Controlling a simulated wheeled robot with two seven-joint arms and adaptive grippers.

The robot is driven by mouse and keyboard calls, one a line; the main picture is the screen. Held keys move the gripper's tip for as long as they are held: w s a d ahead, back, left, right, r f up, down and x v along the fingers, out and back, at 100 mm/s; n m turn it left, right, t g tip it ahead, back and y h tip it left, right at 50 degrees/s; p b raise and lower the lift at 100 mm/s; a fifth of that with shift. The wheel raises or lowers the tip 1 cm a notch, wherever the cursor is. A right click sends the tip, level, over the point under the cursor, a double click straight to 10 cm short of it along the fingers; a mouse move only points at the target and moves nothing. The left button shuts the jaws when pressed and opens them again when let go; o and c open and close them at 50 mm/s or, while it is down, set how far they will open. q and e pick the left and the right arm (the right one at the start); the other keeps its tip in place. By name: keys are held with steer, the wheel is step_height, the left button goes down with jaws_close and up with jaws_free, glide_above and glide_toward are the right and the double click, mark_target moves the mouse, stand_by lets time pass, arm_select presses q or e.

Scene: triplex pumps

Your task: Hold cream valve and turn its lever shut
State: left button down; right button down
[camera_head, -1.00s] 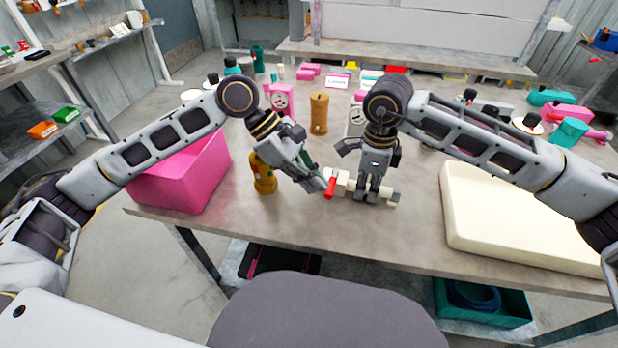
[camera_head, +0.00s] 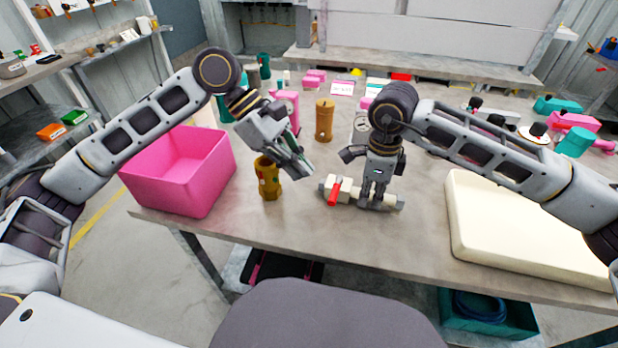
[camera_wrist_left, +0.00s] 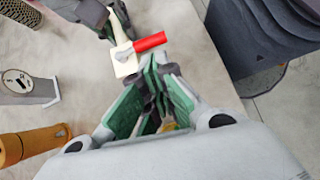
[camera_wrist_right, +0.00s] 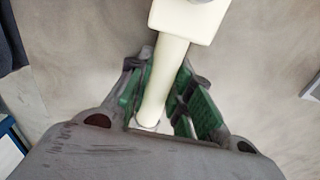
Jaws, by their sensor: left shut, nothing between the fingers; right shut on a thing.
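The cream valve (camera_head: 345,186) lies on the table near its front edge. Its red lever (camera_head: 335,192) points across the valve's body, toward the front edge; it also shows in the left wrist view (camera_wrist_left: 150,42). My right gripper (camera_head: 372,200) is shut on the valve's cream pipe end, seen in the right wrist view (camera_wrist_right: 168,80). My left gripper (camera_head: 308,172) is shut and empty, raised above the table to the left of the valve and apart from the lever. In the right wrist view the lever is out of view.
A cream slab (camera_head: 520,225) lies at the right. Another mustard cylinder (camera_head: 324,120) and several pink and teal parts stand farther back.

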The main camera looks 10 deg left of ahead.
arm_select(q)
steer(key=shift+v, duration=1.7)
steer(key=shift+s, duration=0.1)
arm_select(e)
steer(key=c, duration=1.2)
jaws_free()
steer(key=shift+r, duration=0.1)
steer(key=shift+r, duration=5.9)
arm_select(q)
steer(key=shift+r, duration=0.1)
arm_select(e)
steer(key=shift+r, duration=0.1)
arm_select(q)
step_height(320, 180, up, 21)
steer(key=p, duration=2.1)
arm_select(e)
step_height(320, 180, up, 21)
steer(key=shift+f, duration=0.1)
arm_select(q)
steer(key=shift+r+p, duration=0.35)
steer(key=shift+p, duration=0.2)
arm_select(e)
steer(key=shift+r, duration=0.45)
